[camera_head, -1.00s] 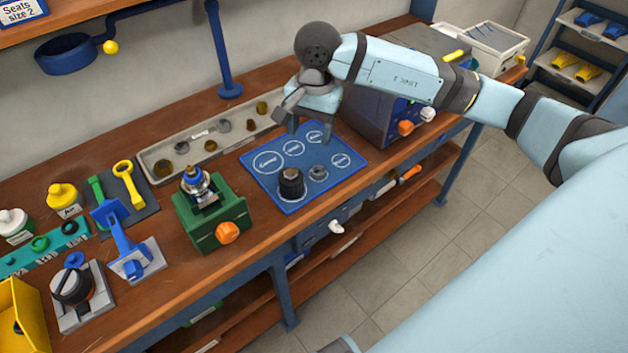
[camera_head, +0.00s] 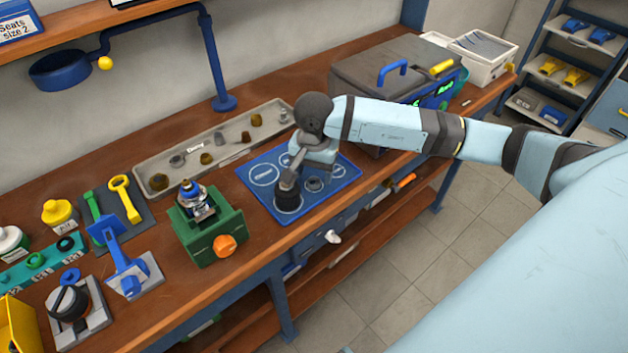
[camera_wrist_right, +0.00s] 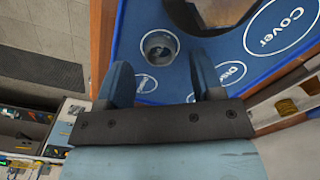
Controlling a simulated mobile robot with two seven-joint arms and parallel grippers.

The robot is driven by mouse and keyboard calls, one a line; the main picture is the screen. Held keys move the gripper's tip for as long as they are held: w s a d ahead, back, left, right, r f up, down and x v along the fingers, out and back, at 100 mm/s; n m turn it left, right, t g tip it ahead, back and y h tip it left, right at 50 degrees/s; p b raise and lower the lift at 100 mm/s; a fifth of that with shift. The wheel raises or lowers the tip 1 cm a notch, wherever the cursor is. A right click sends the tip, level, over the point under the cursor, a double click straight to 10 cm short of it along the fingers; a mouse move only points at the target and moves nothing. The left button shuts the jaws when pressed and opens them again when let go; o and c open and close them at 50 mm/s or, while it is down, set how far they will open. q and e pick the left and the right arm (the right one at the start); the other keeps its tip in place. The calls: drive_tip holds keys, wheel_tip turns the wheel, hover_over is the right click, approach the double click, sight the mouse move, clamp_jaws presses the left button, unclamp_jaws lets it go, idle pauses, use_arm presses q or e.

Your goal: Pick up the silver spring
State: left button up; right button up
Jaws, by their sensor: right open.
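On the blue mat (camera_head: 334,192), a small round silver-grey part (camera_head: 315,184) stands right of a dark ribbed cap (camera_head: 288,198). In the right wrist view the grey part (camera_wrist_right: 159,48) looks like a hollow ring inside a white circle. It may be the silver spring, but its coils are too small to make out. My right gripper (camera_wrist_right: 160,63) is open and empty, its fingers on either side of the line to that part, apart from it. My left gripper is out of view.
A grey tray (camera_head: 158,190) behind the mat holds several small metal parts. A green fixture (camera_head: 217,240) with an orange knob stands left of the mat. A dark case (camera_head: 385,70) with a blue handle stands behind the right forearm.

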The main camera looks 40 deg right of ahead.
drive_tip(key=shift+f, duration=1.2)
drive_tip(key=c, duration=1)
drive_tip(key=shift+r, duration=0.15)
